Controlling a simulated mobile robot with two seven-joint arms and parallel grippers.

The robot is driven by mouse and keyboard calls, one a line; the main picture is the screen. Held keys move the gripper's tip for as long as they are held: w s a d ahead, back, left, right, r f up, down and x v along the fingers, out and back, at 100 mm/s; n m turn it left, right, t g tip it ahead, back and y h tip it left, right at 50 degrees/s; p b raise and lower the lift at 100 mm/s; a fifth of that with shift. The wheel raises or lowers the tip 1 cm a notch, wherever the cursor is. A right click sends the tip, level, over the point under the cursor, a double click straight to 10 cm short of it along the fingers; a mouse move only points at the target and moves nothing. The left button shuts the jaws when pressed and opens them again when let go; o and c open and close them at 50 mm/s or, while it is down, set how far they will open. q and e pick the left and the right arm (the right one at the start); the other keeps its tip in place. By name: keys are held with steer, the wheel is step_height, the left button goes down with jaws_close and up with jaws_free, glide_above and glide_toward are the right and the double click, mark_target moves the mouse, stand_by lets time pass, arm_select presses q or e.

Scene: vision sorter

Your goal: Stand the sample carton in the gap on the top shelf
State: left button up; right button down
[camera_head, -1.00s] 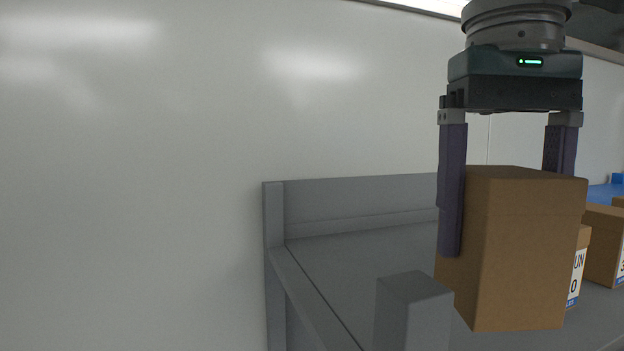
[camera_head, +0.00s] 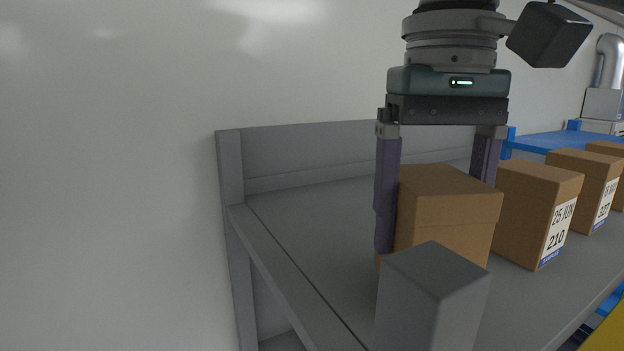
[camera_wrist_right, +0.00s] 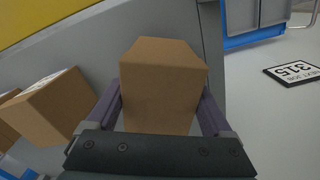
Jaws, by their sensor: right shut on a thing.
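The sample carton (camera_head: 450,212), a plain brown box, is between the two fingers of my right gripper (camera_head: 436,200) in the head view. The gripper is shut on it from above, and the carton looks upright. Its lower part is hidden behind the grey shelf post, so I cannot tell whether it touches the shelf. The carton also shows in the right wrist view (camera_wrist_right: 160,84) between both fingers. The grey top shelf (camera_head: 310,215) lies under and around it. My left gripper is in neither current view.
A grey corner post (camera_head: 430,300) stands in front of the carton. A carton labelled 25 JUN 210 (camera_head: 535,212) stands close to its right, with more labelled cartons (camera_head: 592,180) beyond. The shelf left of the held carton is bare. A blue shelf (camera_head: 560,142) lies behind.

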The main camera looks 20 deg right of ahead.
steer(key=shift+f, duration=0.25)
steer(key=shift+f, duration=0.6)
stand_by(0.3)
jaws_free()
